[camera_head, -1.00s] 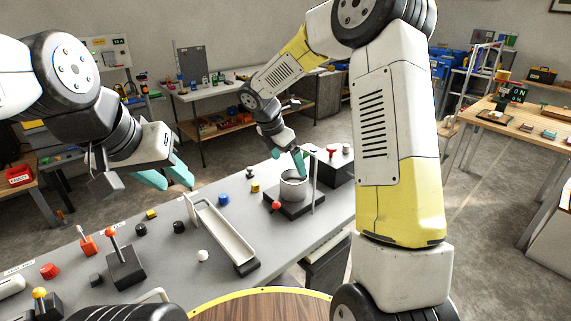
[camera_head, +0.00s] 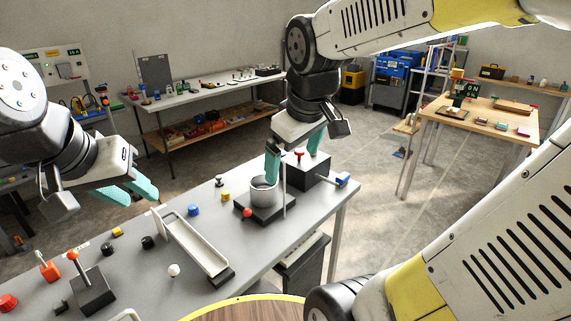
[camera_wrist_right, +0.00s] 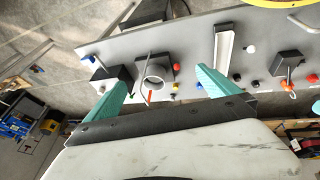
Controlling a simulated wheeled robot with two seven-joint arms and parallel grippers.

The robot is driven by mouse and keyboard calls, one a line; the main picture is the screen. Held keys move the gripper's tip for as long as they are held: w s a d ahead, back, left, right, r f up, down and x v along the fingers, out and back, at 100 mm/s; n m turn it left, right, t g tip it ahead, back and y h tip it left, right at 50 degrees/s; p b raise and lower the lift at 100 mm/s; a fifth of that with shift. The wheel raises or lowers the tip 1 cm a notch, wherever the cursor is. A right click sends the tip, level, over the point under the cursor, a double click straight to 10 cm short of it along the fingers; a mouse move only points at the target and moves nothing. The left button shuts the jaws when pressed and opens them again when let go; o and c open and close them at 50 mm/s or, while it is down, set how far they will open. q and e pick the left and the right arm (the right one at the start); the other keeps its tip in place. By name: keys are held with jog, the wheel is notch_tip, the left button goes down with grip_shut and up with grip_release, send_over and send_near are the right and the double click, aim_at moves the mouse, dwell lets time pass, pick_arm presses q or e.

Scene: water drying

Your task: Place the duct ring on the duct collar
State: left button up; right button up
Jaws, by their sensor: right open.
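A pale grey open cylinder (camera_head: 264,193), which looks like the duct collar, stands on a dark base (camera_head: 262,212) with a thin upright rod and a red knob. In the right wrist view its round mouth (camera_wrist_right: 153,75) faces the camera. I cannot make out a separate duct ring. My right gripper (camera_head: 293,165) is above the bench by the cylinder, fingers spread, with one finger overlapping the cylinder's rim in the head view. In the wrist view the open fingers (camera_wrist_right: 158,90) hold nothing visible. My left gripper (camera_head: 142,200) is above the bench's left part, fingers apart and empty.
A black box (camera_head: 308,170) with a red knob and a blue part (camera_head: 343,179) stand beyond the cylinder. A white sloped channel (camera_head: 194,242) lies left of it. Small coloured knobs and a lever block (camera_head: 93,292) are scattered on the grey bench (camera_head: 240,257).

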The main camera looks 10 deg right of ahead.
jog(key=s+m+t+y, duration=0.1)
jog(key=s+m, duration=0.4)
jog(key=s, duration=0.1)
jog(key=shift+a+r+m+t+y, duration=0.3)
jog(key=shift+a+m+y, duration=0.05)
jog(key=shift+m+y, duration=0.05)
jog(key=shift+c, duration=0.2)
dwell(1.7)
